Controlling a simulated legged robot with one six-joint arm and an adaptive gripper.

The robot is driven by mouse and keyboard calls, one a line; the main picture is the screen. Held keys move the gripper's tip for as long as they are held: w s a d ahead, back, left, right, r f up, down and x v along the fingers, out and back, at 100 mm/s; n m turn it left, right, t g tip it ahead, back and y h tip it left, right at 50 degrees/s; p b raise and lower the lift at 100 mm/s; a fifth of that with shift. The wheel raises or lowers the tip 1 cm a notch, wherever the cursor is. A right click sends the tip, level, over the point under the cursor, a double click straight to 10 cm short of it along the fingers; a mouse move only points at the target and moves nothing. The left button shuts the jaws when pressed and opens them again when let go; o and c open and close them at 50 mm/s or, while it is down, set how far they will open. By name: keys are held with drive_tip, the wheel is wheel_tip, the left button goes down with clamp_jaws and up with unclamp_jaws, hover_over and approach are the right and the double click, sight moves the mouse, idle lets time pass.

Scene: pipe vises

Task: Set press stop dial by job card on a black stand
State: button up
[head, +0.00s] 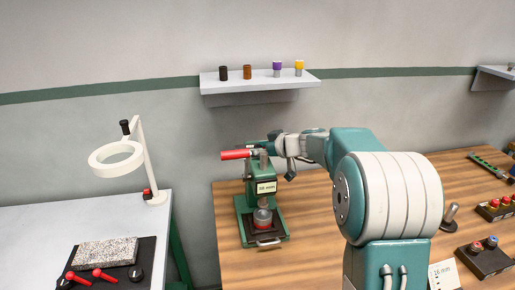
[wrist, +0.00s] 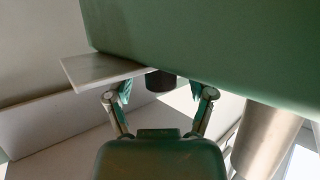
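The green press (head: 243,212) stands on the wooden bench, with a red lever handle (head: 236,154) pointing left. A pale display (head: 265,187) on its head seems to read 20 mm, though it is small. The job card (head: 443,275) at the lower right reads 16 mm; its stand is mostly hidden. My gripper (head: 277,145) is at the top of the press, partly merged with it in view. In the wrist view my gripper (wrist: 161,95) has its fingers apart, beside a large green body (wrist: 200,45). A dark cylinder (wrist: 160,82) shows between the fingertips; I cannot tell whether it is the dial.
A wall shelf (head: 260,85) holds several small coloured cylinders above the press. A white table (head: 60,225) with a ring lamp (head: 117,158) stands at left. Button boxes (head: 485,258) lie at right. Bench between press and my arm is clear.

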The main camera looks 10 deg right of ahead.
sight(258, 146)
wheel_tip(258, 146, up, 10)
drive_tip(key=shift+f, duration=0.1)
idle(0.5)
drive_tip(key=s+d+m+g+h, duration=0.2)
drive_tip(key=s+g+h, duration=0.2)
drive_tip(key=g+h, duration=0.2)
drive_tip(key=shift+h, duration=0.3)
drive_tip(key=x, duration=1)
